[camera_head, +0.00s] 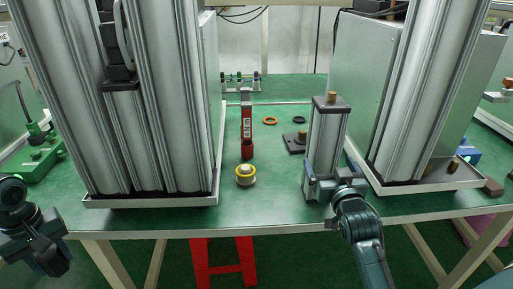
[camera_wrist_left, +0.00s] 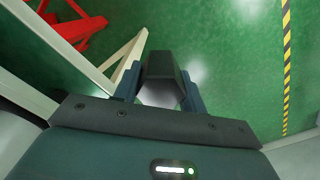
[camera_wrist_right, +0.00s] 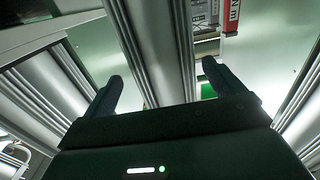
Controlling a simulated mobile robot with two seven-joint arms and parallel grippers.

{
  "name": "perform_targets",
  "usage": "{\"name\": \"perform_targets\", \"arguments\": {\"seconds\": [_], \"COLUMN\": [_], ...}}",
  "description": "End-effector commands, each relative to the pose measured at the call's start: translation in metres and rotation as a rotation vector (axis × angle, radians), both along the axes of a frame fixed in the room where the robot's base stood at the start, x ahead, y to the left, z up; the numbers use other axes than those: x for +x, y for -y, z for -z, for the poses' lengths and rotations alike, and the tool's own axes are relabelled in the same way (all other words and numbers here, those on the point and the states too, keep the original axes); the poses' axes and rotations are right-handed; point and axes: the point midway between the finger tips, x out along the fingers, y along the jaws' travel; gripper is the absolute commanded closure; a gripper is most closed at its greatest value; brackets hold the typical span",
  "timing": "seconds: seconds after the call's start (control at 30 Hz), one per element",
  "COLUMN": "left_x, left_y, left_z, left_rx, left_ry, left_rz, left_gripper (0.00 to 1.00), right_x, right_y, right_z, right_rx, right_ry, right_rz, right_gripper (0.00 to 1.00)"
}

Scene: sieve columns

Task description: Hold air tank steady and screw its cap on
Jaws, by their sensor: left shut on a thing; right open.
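A small silver upright column (camera_head: 325,140), which looks like the air tank, stands on the table at centre right. It has a dark top with a brass fitting (camera_head: 331,97). My right gripper (camera_head: 331,176) is open, low at the column's near side. The right wrist view shows a silver column (camera_wrist_right: 150,50) between its spread fingers (camera_wrist_right: 162,82); I cannot tell whether they touch it. My left gripper (camera_head: 48,258) is off the table's left front. In the left wrist view it (camera_wrist_left: 160,85) is shut on a dark grey block (camera_wrist_left: 164,68), possibly the cap.
Large silver columns on trays (camera_head: 150,201) (camera_head: 430,187) flank the workspace. A yellow-ringed round part (camera_head: 245,175), a red upright tool (camera_head: 247,140), an orange ring (camera_head: 270,121) and a dark ring (camera_head: 299,119) are on the green table.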

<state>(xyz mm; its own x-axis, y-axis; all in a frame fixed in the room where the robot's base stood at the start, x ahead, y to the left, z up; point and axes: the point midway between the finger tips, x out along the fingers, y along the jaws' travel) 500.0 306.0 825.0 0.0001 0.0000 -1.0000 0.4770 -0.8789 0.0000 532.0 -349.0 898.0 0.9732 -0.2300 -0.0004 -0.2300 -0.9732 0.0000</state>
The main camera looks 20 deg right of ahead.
Motion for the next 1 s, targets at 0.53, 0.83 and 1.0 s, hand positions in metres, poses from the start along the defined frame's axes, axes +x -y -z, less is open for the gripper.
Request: {"name": "perform_targets", "arguments": {"seconds": [0.53,0.83,1.0], "left_x": [0.000,0.000,0.000], "left_y": [0.000,0.000,0.000], "left_z": [0.003,0.002,0.002], "left_rx": [0.000,0.000,0.000], "left_ry": [0.000,0.000,0.000], "left_rz": [0.000,0.000,0.000], "left_gripper": [0.80,0.80,0.80], "right_x": [0.052,0.051,0.051], "right_y": [0.007,0.007,0.007], "right_z": [0.003,0.003,0.003], "right_rx": [-0.001,0.000,0.000], "right_ry": [0.000,0.000,0.000], "right_rz": [0.000,0.000,0.000], "right_gripper": [0.06,0.08,0.22]}}
